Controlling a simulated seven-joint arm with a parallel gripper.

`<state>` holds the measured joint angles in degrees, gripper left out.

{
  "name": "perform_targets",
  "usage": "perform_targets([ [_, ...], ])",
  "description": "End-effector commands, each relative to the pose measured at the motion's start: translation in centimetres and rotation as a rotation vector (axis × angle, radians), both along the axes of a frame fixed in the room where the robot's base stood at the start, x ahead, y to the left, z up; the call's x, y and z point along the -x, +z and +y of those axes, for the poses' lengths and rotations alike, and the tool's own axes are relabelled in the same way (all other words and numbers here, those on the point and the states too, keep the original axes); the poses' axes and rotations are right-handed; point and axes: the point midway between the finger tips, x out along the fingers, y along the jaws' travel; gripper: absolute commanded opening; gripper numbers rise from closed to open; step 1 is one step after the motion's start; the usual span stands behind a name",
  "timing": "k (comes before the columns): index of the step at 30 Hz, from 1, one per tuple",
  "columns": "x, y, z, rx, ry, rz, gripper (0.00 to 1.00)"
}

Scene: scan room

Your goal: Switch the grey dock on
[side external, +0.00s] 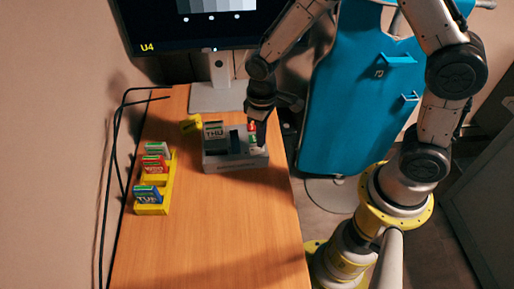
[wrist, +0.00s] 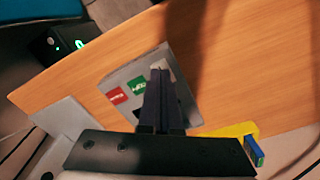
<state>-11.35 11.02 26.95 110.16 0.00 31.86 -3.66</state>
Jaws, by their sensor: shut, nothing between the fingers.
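The grey dock (side external: 222,164) stands on the wooden table in the side external view, with a module marked THU (side external: 213,131) upright in its left part. A dark slot piece (side external: 235,141) is beside that module. Red (side external: 252,127) and green (side external: 253,138) labels are on the dock's right side. In the wrist view the dock (wrist: 125,75) shows its red label (wrist: 116,95) and green label (wrist: 137,85). My gripper (side external: 258,146) is shut and empty, pointing down over the dock's right end. Its fingertips (wrist: 160,70) hide part of the dock, and contact cannot be told.
A yellow rack (side external: 166,182) with several coloured modules stands at the left. A small yellow piece (side external: 191,123) lies behind the dock. A monitor (side external: 216,25) on a stand (side external: 217,98) is at the back. The table (side external: 225,230) is clear in front.

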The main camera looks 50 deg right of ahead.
Motion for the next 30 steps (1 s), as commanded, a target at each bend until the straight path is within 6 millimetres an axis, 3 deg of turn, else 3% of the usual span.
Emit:
perform_targets([
  [30, -0.03, -0.79, 0.01, 0.000, 0.000, 0.000, 0.00],
])
